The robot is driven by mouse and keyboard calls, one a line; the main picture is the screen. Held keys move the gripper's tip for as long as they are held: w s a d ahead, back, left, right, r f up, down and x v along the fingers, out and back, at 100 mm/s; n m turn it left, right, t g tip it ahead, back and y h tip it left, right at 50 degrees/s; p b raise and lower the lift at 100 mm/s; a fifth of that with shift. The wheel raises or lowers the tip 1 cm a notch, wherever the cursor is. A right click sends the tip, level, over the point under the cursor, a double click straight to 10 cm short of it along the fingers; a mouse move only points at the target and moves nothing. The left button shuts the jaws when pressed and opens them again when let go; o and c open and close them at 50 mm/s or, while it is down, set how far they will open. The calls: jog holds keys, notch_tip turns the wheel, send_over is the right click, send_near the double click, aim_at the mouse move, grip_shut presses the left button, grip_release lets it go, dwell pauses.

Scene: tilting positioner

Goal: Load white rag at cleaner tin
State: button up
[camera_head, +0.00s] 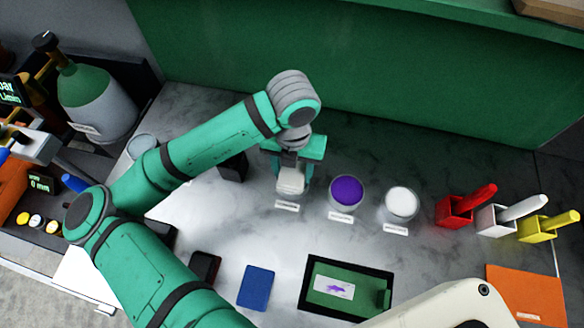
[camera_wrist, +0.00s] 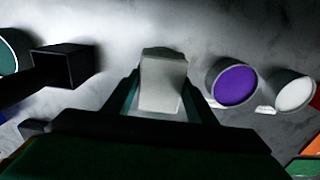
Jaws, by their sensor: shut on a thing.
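My gripper (camera_head: 291,182) points down over the bench and is shut on the white rag (camera_head: 290,180), a pale block-like piece. In the wrist view the rag (camera_wrist: 163,82) sits between the two fingers. In the head view it is over the spot behind a small label, left of the purple-filled tin (camera_head: 346,190). Whatever stands under the rag is mostly hidden by it and the gripper. A tin with white contents (camera_head: 401,203) stands right of the purple one. The labels are too small to read, so I cannot tell which tin is the cleaner tin.
Red (camera_head: 455,211), white (camera_head: 494,220) and yellow (camera_head: 537,229) holders with handles stand at right. A dark-framed green tray (camera_head: 318,297), a blue pad (camera_head: 257,287) and an orange mat (camera_head: 525,292) lie in front. A black box (camera_wrist: 65,66) stands left of the gripper. A green wall closes the back.

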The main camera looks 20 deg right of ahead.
jog(key=shift+f, duration=0.45)
dwell(1.1)
jog(key=shift+r, duration=3.55)
jog(key=shift+f, duration=3.5)
